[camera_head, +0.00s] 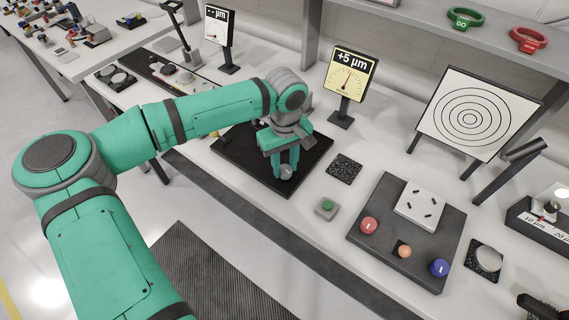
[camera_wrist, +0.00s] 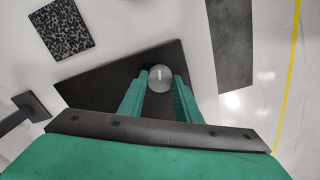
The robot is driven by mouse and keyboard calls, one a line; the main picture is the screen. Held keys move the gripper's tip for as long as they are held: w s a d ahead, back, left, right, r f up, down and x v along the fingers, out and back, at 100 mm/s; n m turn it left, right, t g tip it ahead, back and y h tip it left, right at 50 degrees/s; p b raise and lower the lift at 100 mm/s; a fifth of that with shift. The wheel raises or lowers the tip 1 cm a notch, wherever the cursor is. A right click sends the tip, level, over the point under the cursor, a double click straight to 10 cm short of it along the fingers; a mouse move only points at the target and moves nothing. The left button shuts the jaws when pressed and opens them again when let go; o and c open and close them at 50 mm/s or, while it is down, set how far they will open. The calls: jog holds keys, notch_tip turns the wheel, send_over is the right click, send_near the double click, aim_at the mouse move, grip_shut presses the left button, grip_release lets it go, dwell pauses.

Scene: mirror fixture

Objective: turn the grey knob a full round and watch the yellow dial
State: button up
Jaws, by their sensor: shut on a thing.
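The grey knob (camera_wrist: 160,77) shows in the wrist view between my two green fingertips, with a light mark line on its top. In the head view the knob (camera_head: 286,171) is partly hidden by my fingers. My gripper (camera_head: 286,168) points down over a black plate (camera_head: 310,158) and is shut on the knob; in the wrist view the gripper (camera_wrist: 161,80) has a finger on each side of it. The yellow dial (camera_head: 348,75) stands on a post behind the plate and reads "+5 µm", its needle near upright.
A second, white display (camera_head: 217,25) shows dashes at the back left. A dark board (camera_head: 385,245) with coloured knobs and a ringed target (camera_head: 472,118) stand further right.

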jog(key=shift+w+a, duration=0.1)
jog(key=shift+a, duration=0.05)
jog(key=n, duration=0.2)
jog(key=shift+d+n, duration=0.2)
jog(key=shift+n, duration=0.2)
jog(key=n, duration=0.4)
jog(key=shift+r, duration=0.1)
jog(key=n, duration=0.4)
jog(key=shift+d+n, duration=0.1)
jog(key=shift+n, duration=1.7)
jog(key=o, duration=1.1)
jog(key=shift+c, duration=0.2)
